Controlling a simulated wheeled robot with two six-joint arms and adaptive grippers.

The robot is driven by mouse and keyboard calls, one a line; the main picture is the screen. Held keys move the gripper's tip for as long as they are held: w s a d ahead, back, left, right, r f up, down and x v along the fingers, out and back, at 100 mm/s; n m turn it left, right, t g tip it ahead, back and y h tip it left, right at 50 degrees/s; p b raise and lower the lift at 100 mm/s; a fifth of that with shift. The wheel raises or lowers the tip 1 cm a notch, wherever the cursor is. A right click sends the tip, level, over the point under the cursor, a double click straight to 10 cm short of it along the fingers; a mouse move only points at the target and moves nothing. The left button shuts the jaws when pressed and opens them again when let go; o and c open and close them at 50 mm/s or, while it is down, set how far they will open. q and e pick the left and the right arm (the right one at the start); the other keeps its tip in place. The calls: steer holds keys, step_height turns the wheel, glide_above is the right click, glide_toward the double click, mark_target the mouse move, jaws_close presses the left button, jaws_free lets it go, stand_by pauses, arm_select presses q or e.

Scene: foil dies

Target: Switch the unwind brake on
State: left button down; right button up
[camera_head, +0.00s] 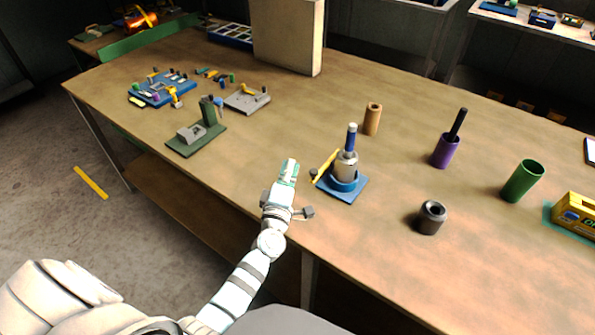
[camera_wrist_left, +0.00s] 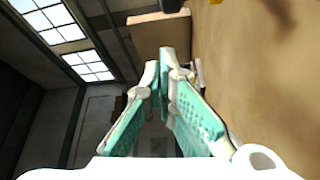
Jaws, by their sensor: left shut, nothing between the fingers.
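My left gripper (camera_head: 290,166) is at the table's near edge, its green-padded fingers closed together with nothing between them. In the left wrist view the closed fingers (camera_wrist_left: 165,62) point toward a tan box. Just right of the fingertips in the head view, apart from them, is a blue-based stand (camera_head: 345,189) with a grey cylinder and an upright blue handle. A slanted yellow bar (camera_head: 326,166) with a dark knob is on its left side. No label shows which part is the unwind brake, and I cannot tell its setting. My right gripper is not in view.
A green fixture (camera_head: 196,138) is left of my gripper, with a blue tray of small parts (camera_head: 160,89) beyond it. A tan cylinder (camera_head: 372,119), purple cup (camera_head: 445,151), dark ring (camera_head: 431,217) and green cup (camera_head: 523,181) stand to the right. A tan box (camera_head: 287,37) stands behind.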

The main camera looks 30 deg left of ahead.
arm_select(q)
steer(key=v, duration=0.9)
steer(key=shift+s, duration=0.45)
